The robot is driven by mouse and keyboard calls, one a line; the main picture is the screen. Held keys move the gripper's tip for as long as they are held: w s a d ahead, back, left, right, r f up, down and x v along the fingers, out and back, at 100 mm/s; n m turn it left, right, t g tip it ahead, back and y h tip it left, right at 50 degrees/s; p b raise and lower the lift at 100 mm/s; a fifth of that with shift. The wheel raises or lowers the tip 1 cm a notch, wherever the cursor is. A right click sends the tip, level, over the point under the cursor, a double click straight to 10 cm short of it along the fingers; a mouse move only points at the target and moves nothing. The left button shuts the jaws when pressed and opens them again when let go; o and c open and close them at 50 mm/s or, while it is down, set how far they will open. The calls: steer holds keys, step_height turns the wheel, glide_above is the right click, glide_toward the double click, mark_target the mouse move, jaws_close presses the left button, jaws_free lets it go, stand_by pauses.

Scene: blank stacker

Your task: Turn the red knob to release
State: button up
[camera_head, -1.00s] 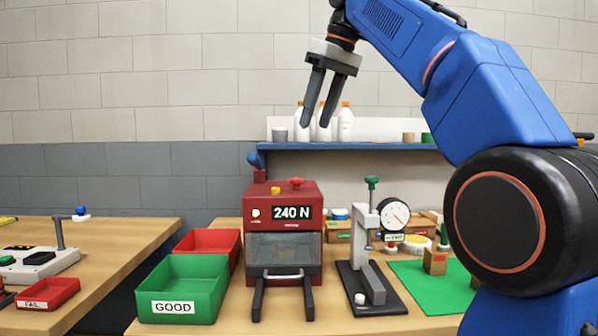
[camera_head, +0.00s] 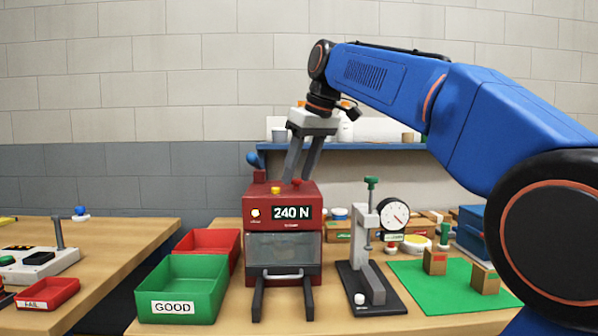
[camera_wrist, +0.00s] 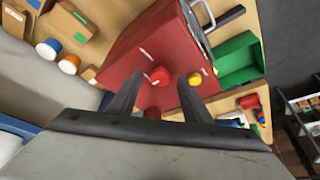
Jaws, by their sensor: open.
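The red knob (camera_head: 297,183) sits on top of the red machine (camera_head: 230,0) whose display reads 240 N.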

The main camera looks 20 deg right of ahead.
steer(key=shift+f, duration=0.1)
steer(key=c, duration=1.1)
steer(key=shift+o, duration=0.2)
steer(key=shift+a+m, duration=0.1)
steer(key=shift+m, duration=0.3)
steer(key=m+h, duration=0.1)
steer(key=m, duration=0.2)
steer(key=shift+a+m+t+h, duration=0.2)
steer(key=shift+m+t+h, duration=0.2)
steer(key=m, duration=0.2)
steer(key=m+h, duration=0.1)
steer(key=m, duration=0.1)
steer(key=shift+a+m+h, duration=0.2)
steer(key=shift+m+h, duration=0.1)
steer(key=m, duration=0.2)
steer(key=m+g+h, duration=0.1)
steer(key=m, duration=0.1)
steer(key=shift+w+a+h, duration=0.1)
steer(key=shift+a+h, duration=0.05)
steer(key=shift+h, duration=0.15)
steer(key=m+g+h, duration=0.1)
steer(key=m, duration=0.3)
steer(key=shift+w+a+m, duration=0.1)
steer(key=shift+m, duration=0.2)
